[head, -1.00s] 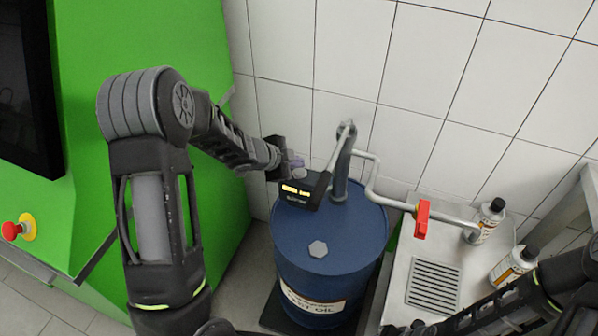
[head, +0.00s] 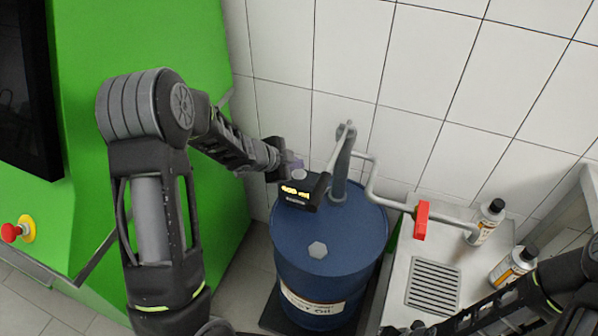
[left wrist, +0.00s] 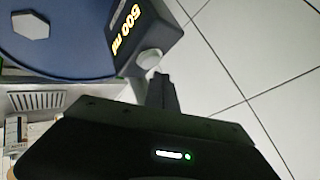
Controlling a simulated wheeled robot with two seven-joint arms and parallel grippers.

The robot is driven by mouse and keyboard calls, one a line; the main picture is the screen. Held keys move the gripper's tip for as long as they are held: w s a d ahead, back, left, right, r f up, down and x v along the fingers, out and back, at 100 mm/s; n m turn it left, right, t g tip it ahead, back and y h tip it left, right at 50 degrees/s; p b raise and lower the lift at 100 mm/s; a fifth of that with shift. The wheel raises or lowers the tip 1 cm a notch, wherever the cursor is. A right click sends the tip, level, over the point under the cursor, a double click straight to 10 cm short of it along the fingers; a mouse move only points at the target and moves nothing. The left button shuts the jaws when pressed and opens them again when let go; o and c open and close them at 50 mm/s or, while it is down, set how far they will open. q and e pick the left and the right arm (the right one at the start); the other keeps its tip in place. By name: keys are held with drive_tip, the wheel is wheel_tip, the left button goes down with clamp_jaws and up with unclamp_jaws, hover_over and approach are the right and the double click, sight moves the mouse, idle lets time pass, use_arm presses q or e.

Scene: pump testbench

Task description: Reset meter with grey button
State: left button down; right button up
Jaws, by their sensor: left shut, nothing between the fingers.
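The dark meter (head: 303,196) with a lit yellow display sits on top of the blue drum. In the left wrist view the meter (left wrist: 120,28) shows "500 ml" in yellow. Its round grey button (left wrist: 150,61) is on the side facing my left gripper; the button also shows in the head view (head: 299,174). My left gripper (left wrist: 160,82) is shut and empty, its fingertips close to the button. I cannot tell whether they touch it.
A blue drum (head: 318,250) stands below the meter, with a pump pipe (head: 342,165) and a red valve handle (head: 421,220) to the right. Two bottles (head: 487,222) (head: 513,266) stand by a metal drain tray (head: 433,287). A green cabinet (head: 150,40) is at left.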

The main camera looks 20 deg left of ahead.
sight(296, 174)
use_arm(q)
drive_tip(key=shift+f, duration=0.15)
idle(0.6)
drive_tip(key=shift+f+b, duration=0.3)
drive_tip(key=shift+f+b, duration=0.4)
drive_tip(key=shift+f, duration=0.1)
idle(0.7)
drive_tip(key=shift+r, duration=0.1)
drive_tip(key=shift+r+p, duration=0.85)
drive_tip(key=shift+p, duration=0.15)
wheel_tip(296, 174, up, 5)
drive_tip(key=p, duration=0.5)
